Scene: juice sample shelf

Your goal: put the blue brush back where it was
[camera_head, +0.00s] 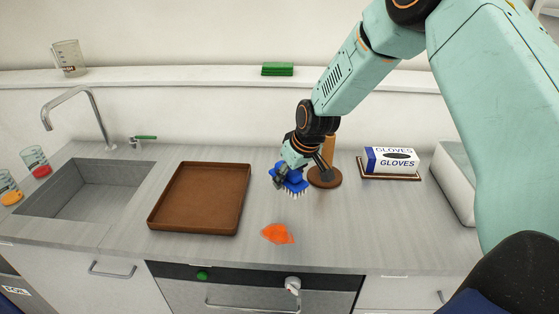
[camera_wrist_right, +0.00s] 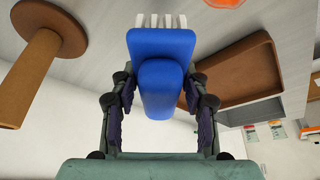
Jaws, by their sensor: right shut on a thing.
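The blue brush (camera_head: 293,180) has a blue back and white bristles that point down. My right gripper (camera_head: 284,174) is shut on it, just left of a brown round-based stand with an upright post (camera_head: 325,179). In the right wrist view the brush (camera_wrist_right: 160,75) sits between the two fingers of the gripper (camera_wrist_right: 160,105), bristles at the top of the picture. The stand's post (camera_wrist_right: 28,75) shows at the left there. Whether the bristles touch the counter I cannot tell. My left gripper is not in view.
A brown tray (camera_head: 156,220) lies left of the brush, and an orange spill (camera_head: 277,233) is in front of it. A gloves box (camera_head: 391,160) stands to the right. The sink (camera_head: 85,195) is at the left. A green sponge (camera_head: 277,69) lies on the shelf.

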